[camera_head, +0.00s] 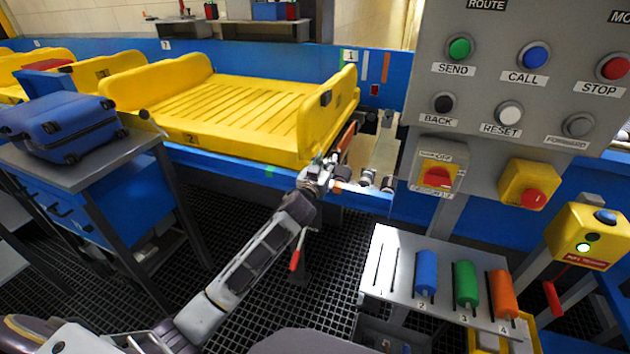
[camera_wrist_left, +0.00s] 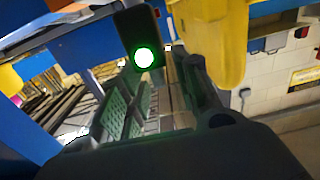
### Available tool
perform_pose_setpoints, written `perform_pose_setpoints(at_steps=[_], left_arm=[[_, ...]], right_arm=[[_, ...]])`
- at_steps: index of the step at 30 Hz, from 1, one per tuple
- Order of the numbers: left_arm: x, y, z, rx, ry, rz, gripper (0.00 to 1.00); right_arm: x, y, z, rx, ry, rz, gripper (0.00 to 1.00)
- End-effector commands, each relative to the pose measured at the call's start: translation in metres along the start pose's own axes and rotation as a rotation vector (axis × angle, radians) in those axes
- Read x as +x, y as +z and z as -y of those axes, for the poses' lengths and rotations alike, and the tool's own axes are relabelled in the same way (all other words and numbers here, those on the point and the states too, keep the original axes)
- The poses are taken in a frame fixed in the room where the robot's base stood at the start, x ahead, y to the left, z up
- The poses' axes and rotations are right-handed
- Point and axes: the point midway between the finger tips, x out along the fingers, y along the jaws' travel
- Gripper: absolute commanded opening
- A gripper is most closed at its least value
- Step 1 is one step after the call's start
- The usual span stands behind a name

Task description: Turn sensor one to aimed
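A black sensor-like box with a lit round green lamp (camera_wrist_left: 143,57) shows at the top middle of the left wrist view, in front of my gripper. I cannot read a number on it, so I cannot tell whether it is sensor one or which way it is aimed. My left gripper (camera_head: 322,172) is at the front edge of the conveyor, by the right end of the yellow tray, and hides what is behind it. In the left wrist view its dark parts fill the bottom, and the finger gap is unclear. My right gripper is not in view.
A yellow tray (camera_head: 232,118) lies on the blue conveyor. A blue suitcase (camera_head: 62,124) lies on a side table at left. A grey button panel (camera_head: 560,85) stands at right, above a rack (camera_head: 384,283) with blue, green and orange cylinders. Dark grating floor is open below.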

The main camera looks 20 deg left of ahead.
Motion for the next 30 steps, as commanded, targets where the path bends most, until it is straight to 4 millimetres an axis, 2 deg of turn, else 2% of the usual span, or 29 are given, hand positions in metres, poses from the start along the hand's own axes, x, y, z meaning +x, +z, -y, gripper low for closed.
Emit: perform_pose_setpoints(at_steps=[30], left_arm=[[-0.085,0.001,0.0,0.0,0.0,0.001,0.32]], right_arm=[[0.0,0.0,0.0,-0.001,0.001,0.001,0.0]])
